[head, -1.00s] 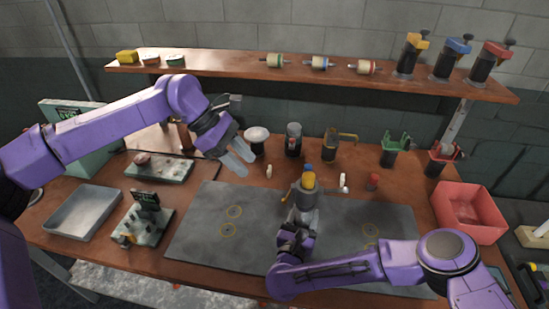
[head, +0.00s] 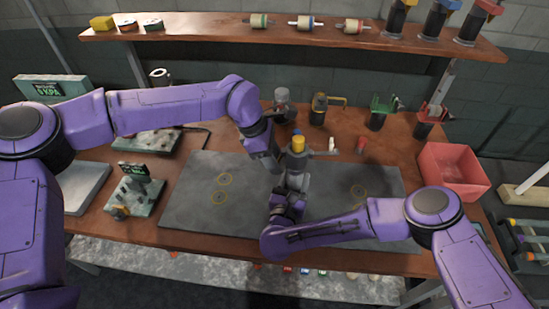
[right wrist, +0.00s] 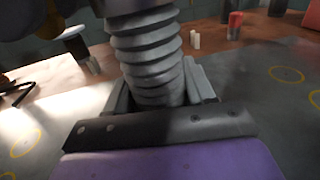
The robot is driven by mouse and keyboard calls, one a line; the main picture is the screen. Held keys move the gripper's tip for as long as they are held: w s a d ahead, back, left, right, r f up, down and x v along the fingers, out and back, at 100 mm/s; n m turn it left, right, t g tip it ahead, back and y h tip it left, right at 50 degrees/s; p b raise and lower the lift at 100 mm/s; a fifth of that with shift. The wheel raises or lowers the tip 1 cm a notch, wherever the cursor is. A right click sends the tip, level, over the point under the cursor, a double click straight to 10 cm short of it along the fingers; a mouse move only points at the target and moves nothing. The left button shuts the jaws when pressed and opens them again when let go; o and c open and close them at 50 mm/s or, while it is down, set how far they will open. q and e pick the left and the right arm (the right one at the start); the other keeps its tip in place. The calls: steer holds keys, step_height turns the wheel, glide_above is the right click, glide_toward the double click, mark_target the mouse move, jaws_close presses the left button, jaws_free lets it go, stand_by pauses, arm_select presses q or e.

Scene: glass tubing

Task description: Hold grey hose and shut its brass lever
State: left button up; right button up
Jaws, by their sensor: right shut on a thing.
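The grey hose (head: 294,181) stands upright over the mat, with a yellow top (head: 298,144). In the right wrist view its ribbed body (right wrist: 148,55) rises from between my right gripper's fingers (right wrist: 155,100). My right gripper (head: 288,197) is shut on the hose low down. My left gripper (head: 272,158) is just left of the hose's upper part, close to it; I cannot tell whether they touch. Its fingertips are too small and dark to tell their opening. The brass lever does not show clearly and seems hidden by the left gripper.
The grey mat (head: 200,190) carries yellow rings and is mostly clear. A gauge stand (head: 135,190) is at left and a red bin (head: 452,170) at right. Several holders stand behind, including a jar with a brass handle (head: 319,108). A shelf (head: 230,35) runs above.

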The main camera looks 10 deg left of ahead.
arm_select(q)
steer(key=shift+f, duration=0.1)
jaws_close()
steer(key=shift+d+f+h, duration=0.1)
steer(key=shift+d+h, duration=0.1)
steer(key=shift+h, duration=0.4)
jaws_free()
steer(key=v, duration=1.2)
steer(key=shift+a, duration=0.1)
